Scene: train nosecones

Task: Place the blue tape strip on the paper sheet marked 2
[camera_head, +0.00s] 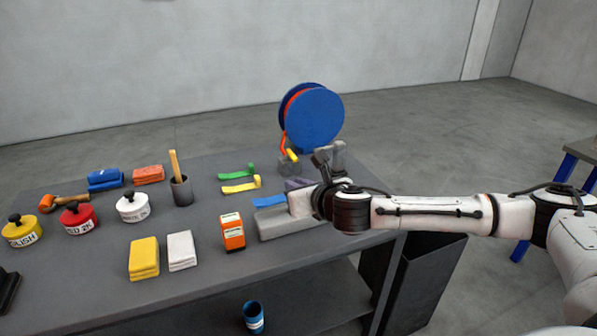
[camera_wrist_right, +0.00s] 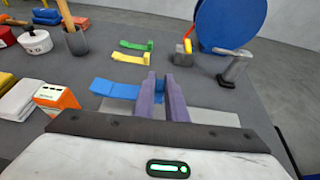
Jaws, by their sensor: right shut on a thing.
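The blue tape strip (camera_head: 268,201) lies near the table's right side, its flat tail pointing left; it also shows in the right wrist view (camera_wrist_right: 112,89). My right gripper (camera_head: 296,184) is over its right end. In the wrist view its purple fingers (camera_wrist_right: 160,90) are close together, shut on that end, which they mostly hide. I cannot tell whether the strip is lifted off the table. No paper sheet marked 2 is seen in either view. My left gripper is not in view.
A yellow strip (camera_head: 240,186) and a green strip (camera_head: 238,172) lie behind the blue one. A blue reel (camera_head: 314,119) stands at the back. A grey slab (camera_head: 277,228) and an orange box (camera_head: 232,233) are in front. Tins and cloths fill the left.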

